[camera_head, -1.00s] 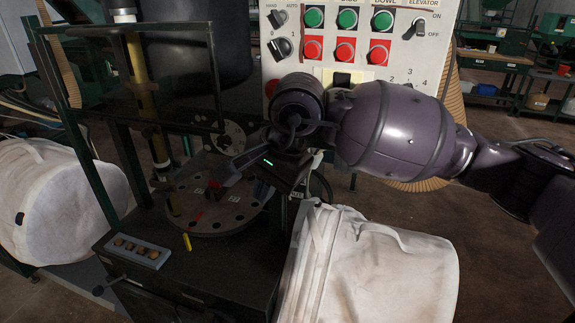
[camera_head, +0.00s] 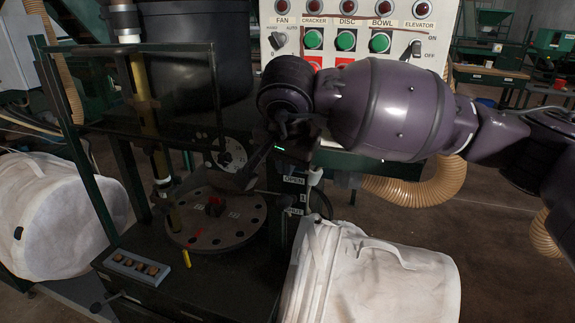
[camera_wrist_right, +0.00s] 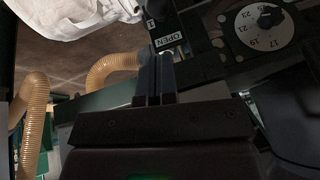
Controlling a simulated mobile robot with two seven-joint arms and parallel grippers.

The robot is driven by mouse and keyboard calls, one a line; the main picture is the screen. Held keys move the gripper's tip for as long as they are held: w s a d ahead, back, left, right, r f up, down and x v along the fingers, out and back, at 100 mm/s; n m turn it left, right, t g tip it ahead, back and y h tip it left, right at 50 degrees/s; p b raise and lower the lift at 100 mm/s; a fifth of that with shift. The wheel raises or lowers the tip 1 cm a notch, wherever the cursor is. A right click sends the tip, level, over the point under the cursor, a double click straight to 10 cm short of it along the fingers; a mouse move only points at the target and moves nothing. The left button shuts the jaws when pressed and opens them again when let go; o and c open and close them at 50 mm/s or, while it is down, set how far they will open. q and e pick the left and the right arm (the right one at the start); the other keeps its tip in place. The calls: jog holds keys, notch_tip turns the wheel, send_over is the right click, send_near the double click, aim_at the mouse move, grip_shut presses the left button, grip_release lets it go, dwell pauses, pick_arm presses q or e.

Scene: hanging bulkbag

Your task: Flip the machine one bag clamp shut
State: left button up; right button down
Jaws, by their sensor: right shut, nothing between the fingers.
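My right gripper (camera_head: 252,170) is shut and empty. It points down and left, above the right rim of the round perforated disc (camera_head: 205,235). In the right wrist view its two fingers (camera_wrist_right: 155,78) are together, beside the OPEN label (camera_wrist_right: 170,42). In the head view the OPEN label (camera_head: 293,180) is on a dark post below the gripper, with a "1" plate under it. A white bag (camera_head: 375,275) hangs below that post. I cannot clearly make out the clamp lever; a thin dark bar crosses near the labels. My left gripper is not in view.
The control panel (camera_head: 360,25) with green and red buttons stands behind my right arm. A numbered dial (camera_head: 230,153) and a dark frame are left of the gripper. Another white bag (camera_head: 55,215) is at left. A ribbed tan hose (camera_head: 425,190) curves behind the right bag.

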aim_at(288, 197)
jog(key=x, duration=0.6)
jog(key=shift+w+f, duration=0.15)
jog(key=shift+f, duration=0.2)
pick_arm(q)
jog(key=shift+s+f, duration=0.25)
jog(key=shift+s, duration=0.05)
pick_arm(e)
jog(key=shift+w+f, duration=0.3)
jog(key=shift+f, duration=0.3)
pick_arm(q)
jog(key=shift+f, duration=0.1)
pick_arm(e)
jog(key=shift+f, duration=0.1)
